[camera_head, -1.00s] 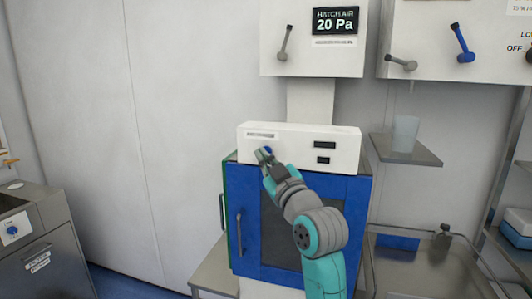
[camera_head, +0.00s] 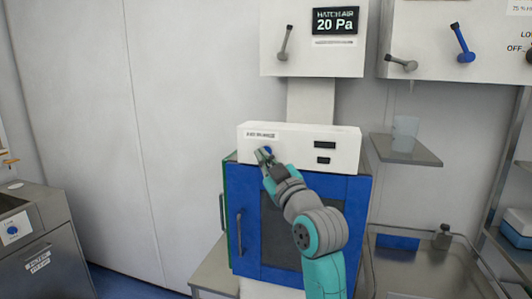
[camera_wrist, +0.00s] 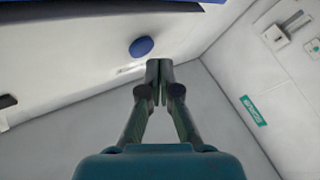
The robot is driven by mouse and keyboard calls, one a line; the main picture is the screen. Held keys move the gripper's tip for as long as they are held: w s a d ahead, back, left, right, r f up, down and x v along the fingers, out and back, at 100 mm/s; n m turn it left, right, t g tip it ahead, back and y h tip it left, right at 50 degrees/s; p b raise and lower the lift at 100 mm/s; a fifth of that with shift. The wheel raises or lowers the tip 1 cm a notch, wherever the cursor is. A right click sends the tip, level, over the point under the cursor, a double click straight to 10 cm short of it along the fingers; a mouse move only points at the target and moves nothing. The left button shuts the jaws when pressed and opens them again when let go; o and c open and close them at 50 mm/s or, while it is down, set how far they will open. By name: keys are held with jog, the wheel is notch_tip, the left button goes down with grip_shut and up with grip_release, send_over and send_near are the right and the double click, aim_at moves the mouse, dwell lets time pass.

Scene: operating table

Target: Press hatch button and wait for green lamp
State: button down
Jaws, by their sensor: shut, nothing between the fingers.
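The hatch is a blue cabinet (camera_head: 247,226) with a dark window and a white control box (camera_head: 300,145) on top. A round blue button (camera_head: 268,150) is on the left of the box's front face. My gripper (camera_head: 262,155) is shut and empty, with its fingertips close to the button. In the wrist view, the blue button (camera_wrist: 141,47) shows just left of and beyond my shut fingertips (camera_wrist: 159,66); I cannot tell whether they touch. Two small dark panels (camera_head: 324,145) sit on the right of the box. No green light shows on it.
A display (camera_head: 335,21) above reads "HATCH AIR 20 Pa". A shelf (camera_head: 420,157) with a clear cup (camera_head: 404,133) is to the right, above a steel sink (camera_head: 430,272). A steel cabinet (camera_head: 50,270) stands at the left. The wall between is bare.

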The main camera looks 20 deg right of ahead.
jog(key=shift+w+d, duration=0.25)
jog(key=shift+w, duration=0.1)
jog(key=shift+w+d, duration=0.2)
jog(key=shift+w, duration=0.1)
dwell(0.8)
jog(key=shift+s, duration=0.1)
jog(key=shift+s+a, duration=0.45)
jog(key=shift+s, duration=0.1)
dwell(0.4)
jog(key=shift+s+a, duration=0.75)
jog(key=shift+s, duration=0.3)
jog(key=shift+s+a, duration=0.75)
jog(key=shift+s, duration=0.25)
